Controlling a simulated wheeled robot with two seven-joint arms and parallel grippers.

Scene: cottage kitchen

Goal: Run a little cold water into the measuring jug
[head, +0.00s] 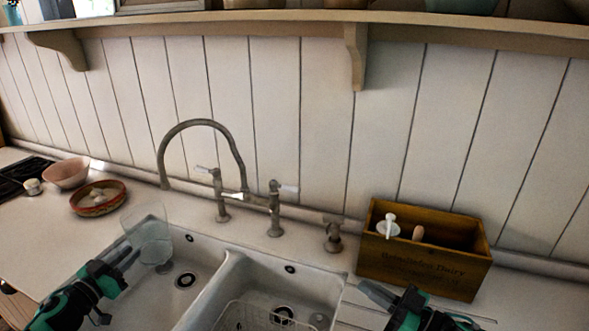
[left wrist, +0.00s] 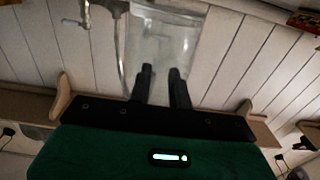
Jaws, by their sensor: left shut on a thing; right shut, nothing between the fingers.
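The clear measuring jug (head: 148,232) is held over the left sink basin's left side, roughly upright. My left gripper (head: 131,253) is shut on its side; the jug also shows between the fingertips in the left wrist view (left wrist: 162,40). The metal tap (head: 202,122) has a high curved spout whose end shows just above the jug's rim. I cannot tell whether it is exactly over the opening. The tap has a left lever (head: 203,170) and a right lever (head: 287,188), both with pale grips. No stream shows. My right gripper (head: 372,292) is shut and empty, in front of the wooden box.
The double sink (head: 222,275) has a wire rack (head: 262,316) in its right basin. A wooden box (head: 425,262) with utensils stands right of it. A pink bowl (head: 66,173) and a patterned dish (head: 98,205) sit at the left. A shelf (head: 290,24) runs above.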

